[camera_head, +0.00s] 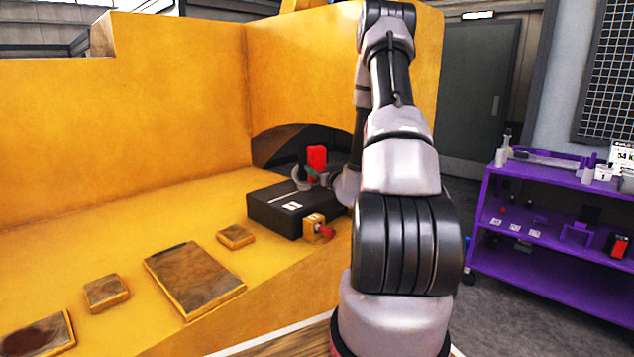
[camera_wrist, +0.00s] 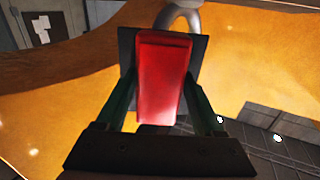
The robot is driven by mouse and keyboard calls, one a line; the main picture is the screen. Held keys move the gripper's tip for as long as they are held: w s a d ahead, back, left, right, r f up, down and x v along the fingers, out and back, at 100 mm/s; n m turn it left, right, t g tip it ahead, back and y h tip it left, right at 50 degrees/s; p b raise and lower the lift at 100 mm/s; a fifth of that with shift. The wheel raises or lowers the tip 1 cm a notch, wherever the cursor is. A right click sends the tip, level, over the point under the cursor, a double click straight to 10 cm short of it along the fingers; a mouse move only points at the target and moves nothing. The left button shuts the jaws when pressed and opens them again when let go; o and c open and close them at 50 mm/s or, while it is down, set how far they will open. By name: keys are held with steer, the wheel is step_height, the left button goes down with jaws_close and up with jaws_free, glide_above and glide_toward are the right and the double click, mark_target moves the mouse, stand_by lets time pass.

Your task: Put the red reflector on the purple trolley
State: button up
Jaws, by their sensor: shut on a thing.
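The red reflector (camera_head: 317,157) is upright in my gripper (camera_head: 322,177), above the black box on the yellow casting. In the wrist view the reflector (camera_wrist: 163,78) shows as a red block against a dark plate, between the two fingers. My gripper is shut on it. My arm partly hides the gripper in the head view. The purple trolley (camera_head: 560,272) stands at the far right, well apart from my gripper. Its top holds several small items, and its middle shelf also holds several.
The yellow casting (camera_head: 180,110) fills the left, with a tall back wall and several raised pads. The black box (camera_head: 275,207), a grey ring (camera_head: 299,178) and a small yellow block with a red knob (camera_head: 314,227) are close to my gripper. Grey floor separates casting and trolley.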

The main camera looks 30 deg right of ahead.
steer(key=shift+f, duration=2.05)
steer(key=shift+f, duration=0.15)
steer(key=o, duration=1.6)
steer(key=shift+s, duration=0.1)
